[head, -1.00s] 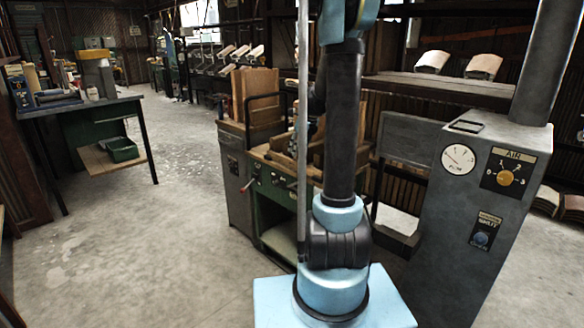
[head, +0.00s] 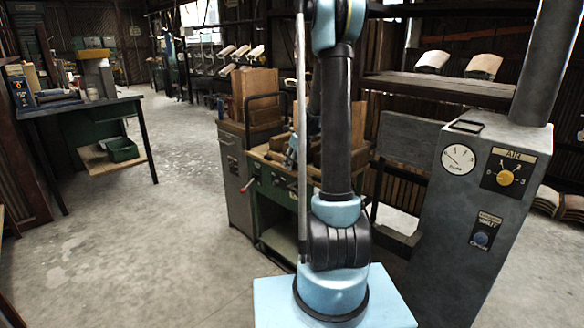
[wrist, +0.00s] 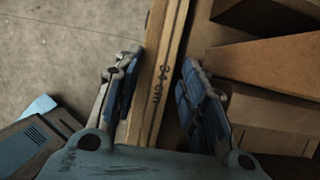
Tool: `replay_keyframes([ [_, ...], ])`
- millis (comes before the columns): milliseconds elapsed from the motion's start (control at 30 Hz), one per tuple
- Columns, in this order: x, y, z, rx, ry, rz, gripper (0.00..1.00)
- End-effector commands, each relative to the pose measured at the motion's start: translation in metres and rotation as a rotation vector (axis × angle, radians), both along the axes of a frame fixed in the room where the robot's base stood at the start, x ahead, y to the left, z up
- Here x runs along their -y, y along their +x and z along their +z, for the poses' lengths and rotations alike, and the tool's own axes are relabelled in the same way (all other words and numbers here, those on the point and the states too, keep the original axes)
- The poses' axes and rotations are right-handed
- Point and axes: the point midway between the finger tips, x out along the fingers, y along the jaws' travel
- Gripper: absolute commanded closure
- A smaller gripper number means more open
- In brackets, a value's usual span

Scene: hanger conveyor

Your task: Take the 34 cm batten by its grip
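A wooden batten marked "34 cm" (wrist: 166,52) runs from the top to the lower middle of the wrist view. My gripper (wrist: 157,88) is open, with one blue-padded finger on each side of the batten. The left finger is close against the batten's left edge in the picture; I cannot tell whether it touches. A dark gap shows between the right finger and the batten. The batten's lower end is hidden behind my gripper body. In the head view, my arm hides most of the gripper's surroundings, and I cannot make out the batten there.
More wooden pieces (wrist: 270,65) lie close to the right of the batten. Floor (wrist: 60,50) shows to the left. In the head view, a green bench (head: 275,190) stands behind my arm, a grey control cabinet (head: 470,200) at right and a workbench (head: 85,105) at left.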

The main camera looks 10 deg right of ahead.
Motion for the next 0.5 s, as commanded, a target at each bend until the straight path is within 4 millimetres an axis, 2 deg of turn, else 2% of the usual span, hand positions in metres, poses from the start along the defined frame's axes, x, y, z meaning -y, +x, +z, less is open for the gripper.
replay_keyframes([
  [200,-0.0002,0.0001,-0.0006,0.0,0.0,0.0,0.62],
  [233,-0.0001,-0.0001,-0.0005,0.0,0.0,0.0,0.66],
  [367,-0.0001,0.0001,-0.0005,0.0,0.0,0.0,0.96],
  [400,0.0,0.0,-0.0005,0.0,0.0,0.0,1.0],
  [500,0.0,0.0,-0.0004,0.0,0.0,0.0,1.0],
])
